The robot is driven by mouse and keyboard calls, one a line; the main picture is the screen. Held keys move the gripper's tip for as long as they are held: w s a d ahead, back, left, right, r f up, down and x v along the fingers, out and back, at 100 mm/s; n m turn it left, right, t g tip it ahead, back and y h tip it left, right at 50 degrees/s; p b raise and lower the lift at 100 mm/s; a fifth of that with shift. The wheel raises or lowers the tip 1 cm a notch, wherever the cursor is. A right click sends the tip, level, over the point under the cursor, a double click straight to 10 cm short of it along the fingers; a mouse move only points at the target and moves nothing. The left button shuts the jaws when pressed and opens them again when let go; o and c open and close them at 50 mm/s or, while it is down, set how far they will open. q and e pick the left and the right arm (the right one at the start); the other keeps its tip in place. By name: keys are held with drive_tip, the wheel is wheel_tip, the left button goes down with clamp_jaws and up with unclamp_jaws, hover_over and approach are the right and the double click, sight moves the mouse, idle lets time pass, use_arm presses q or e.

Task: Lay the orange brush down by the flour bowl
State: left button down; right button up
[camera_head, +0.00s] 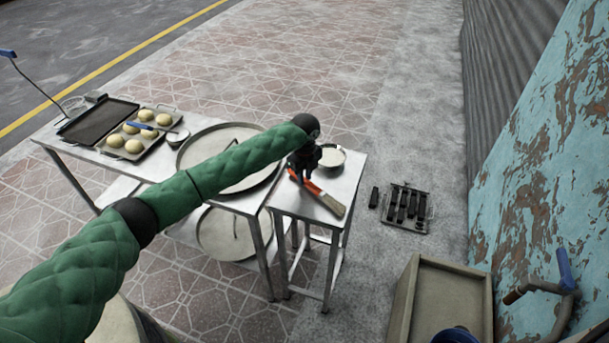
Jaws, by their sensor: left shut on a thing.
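The orange brush (323,197) has an orange handle and a pale bristle end that points to the lower right. It is at the small metal side table (291,197), in front of the flour bowl (331,158). The flour bowl is round with white contents, near the table's back edge and partly hidden by my gripper. My left gripper (300,172) is dark and reaches down over the handle's upper end, shut on the brush. I cannot tell whether the brush touches the tabletop. My right gripper is not in view.
A longer metal table at left holds a large round tray (260,187), a tray of dough balls (117,141), a dark pan (98,121) and a small bowl (177,136). A tray of black bars (408,207) lies on the ground at right. A beige box (445,262) stands front right.

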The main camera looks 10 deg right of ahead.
use_arm(q)
drive_tip(key=shift+f, duration=0.3)
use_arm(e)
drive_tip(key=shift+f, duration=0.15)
use_arm(q)
drive_tip(key=c, duration=1.2)
unclamp_jaws()
wheel_tip(320, 180, up, 6)
drive_tip(key=b, duration=0.2)
drive_tip(key=shift+r+b, duration=0.2)
drive_tip(key=shift+b, duration=0.15)
drive_tip(key=shift+r, duration=0.65)
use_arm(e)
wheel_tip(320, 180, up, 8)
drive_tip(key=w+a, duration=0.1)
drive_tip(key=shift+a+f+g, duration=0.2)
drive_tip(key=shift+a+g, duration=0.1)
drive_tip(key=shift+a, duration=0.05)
